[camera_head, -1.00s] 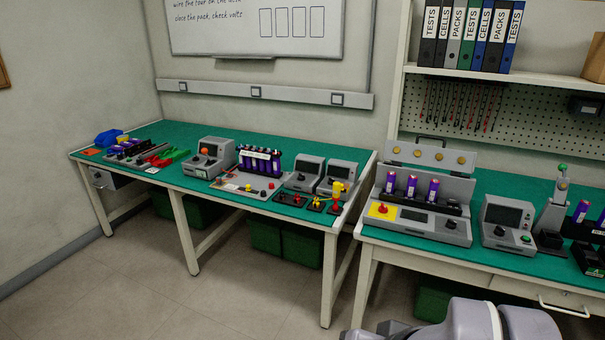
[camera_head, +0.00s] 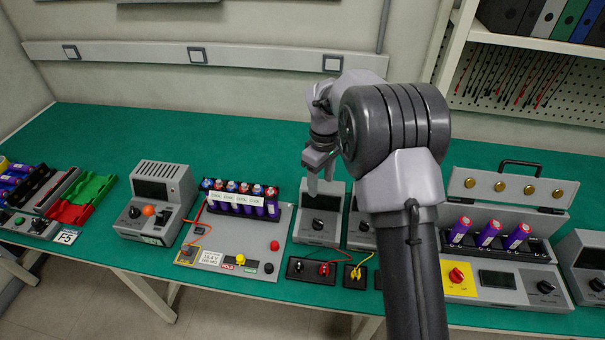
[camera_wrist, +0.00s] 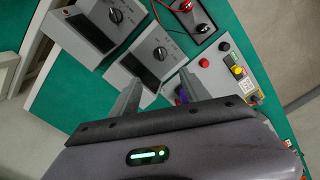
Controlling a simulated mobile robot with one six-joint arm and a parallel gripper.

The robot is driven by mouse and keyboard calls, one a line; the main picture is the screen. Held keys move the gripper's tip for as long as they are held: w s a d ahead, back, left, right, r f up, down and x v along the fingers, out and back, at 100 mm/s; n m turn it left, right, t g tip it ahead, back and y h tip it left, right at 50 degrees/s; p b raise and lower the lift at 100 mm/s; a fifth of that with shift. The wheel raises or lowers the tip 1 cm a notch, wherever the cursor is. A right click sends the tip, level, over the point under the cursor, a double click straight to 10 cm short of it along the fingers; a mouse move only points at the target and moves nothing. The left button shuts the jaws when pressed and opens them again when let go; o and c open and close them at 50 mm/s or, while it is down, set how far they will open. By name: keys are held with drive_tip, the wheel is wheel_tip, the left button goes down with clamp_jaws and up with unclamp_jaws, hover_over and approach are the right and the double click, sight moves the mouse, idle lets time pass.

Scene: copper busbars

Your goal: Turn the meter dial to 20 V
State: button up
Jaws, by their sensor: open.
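Two grey meters with dark screens and black dials stand side by side on the green bench: the left meter (camera_head: 307,232) and the right meter (camera_head: 354,238), partly behind my arm. In the wrist view the left meter (camera_wrist: 128,72) is nearest my fingers, its black dial (camera_wrist: 162,53) facing up near the right fingertip. The other meter (camera_wrist: 78,40) with its dial (camera_wrist: 116,15) lies to the upper left. My gripper (camera_wrist: 158,77) is open and empty, above the left meter and touching nothing visible. It also shows in the head view (camera_head: 318,180). The dial markings are too small to read.
A board with a row of purple cells (camera_head: 265,262) stands left of the meters. Black lead blocks with red and yellow clips (camera_head: 322,280) lie in front. A grey tester (camera_head: 150,235) with an orange knob is further left; a cell-pack case (camera_head: 510,290) is right.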

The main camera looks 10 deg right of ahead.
drive_tip(key=b, duration=0.2)
hover_over(320, 222)
wheel_tip(320, 222, down, 5)
wheel_tip(320, 222, down, 12)
drive_tip(key=b, duration=0.4)
drive_tip(key=shift+f, duration=0.15)
clamp_jaws()
